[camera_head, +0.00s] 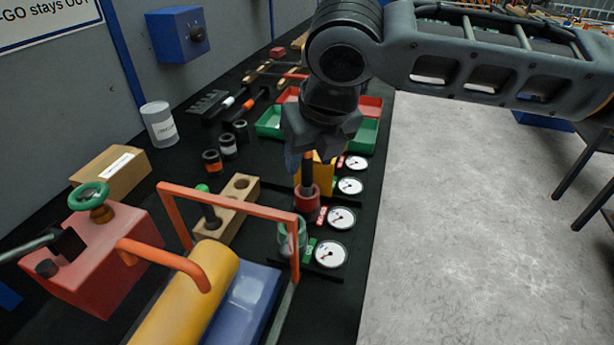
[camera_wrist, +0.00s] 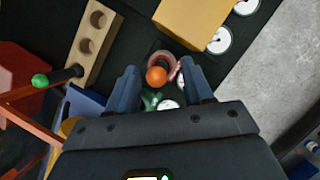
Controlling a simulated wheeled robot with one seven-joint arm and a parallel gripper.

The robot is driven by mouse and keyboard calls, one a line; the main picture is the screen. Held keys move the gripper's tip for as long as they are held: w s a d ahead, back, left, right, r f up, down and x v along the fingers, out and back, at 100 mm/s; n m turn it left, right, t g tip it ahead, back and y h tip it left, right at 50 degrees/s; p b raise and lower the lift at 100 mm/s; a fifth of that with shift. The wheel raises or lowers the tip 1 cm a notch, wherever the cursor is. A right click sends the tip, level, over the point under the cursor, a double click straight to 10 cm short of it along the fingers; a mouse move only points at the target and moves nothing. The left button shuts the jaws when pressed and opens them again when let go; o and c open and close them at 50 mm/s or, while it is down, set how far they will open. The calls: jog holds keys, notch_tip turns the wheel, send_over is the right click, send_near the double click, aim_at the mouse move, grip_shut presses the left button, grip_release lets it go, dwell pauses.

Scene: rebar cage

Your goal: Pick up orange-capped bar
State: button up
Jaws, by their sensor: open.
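The orange-capped bar (camera_head: 307,172) stands upright in a red ring-shaped holder (camera_head: 307,200) on the black bench top; its cap is hidden by my gripper in the head view. In the wrist view its round orange cap (camera_wrist: 156,76) lies between my two blue-grey fingers. My gripper (camera_wrist: 160,84) is open and points down over the bar. In the head view my gripper (camera_head: 303,150) is at the bar's upper end. I cannot tell whether a finger touches the bar.
A wooden block with holes (camera_head: 238,192) holds a green-capped bar (camera_head: 208,210) to the left. An orange frame (camera_head: 228,200) rises in front. A yellow box (camera_head: 322,178) stands close behind the holder. Gauges (camera_head: 341,218) line the right. A green holder (camera_head: 291,235) stands nearer.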

aim_at(305, 166)
jog(key=shift+x, duration=1.75)
jog(key=shift+a, duration=0.15)
grip_shut()
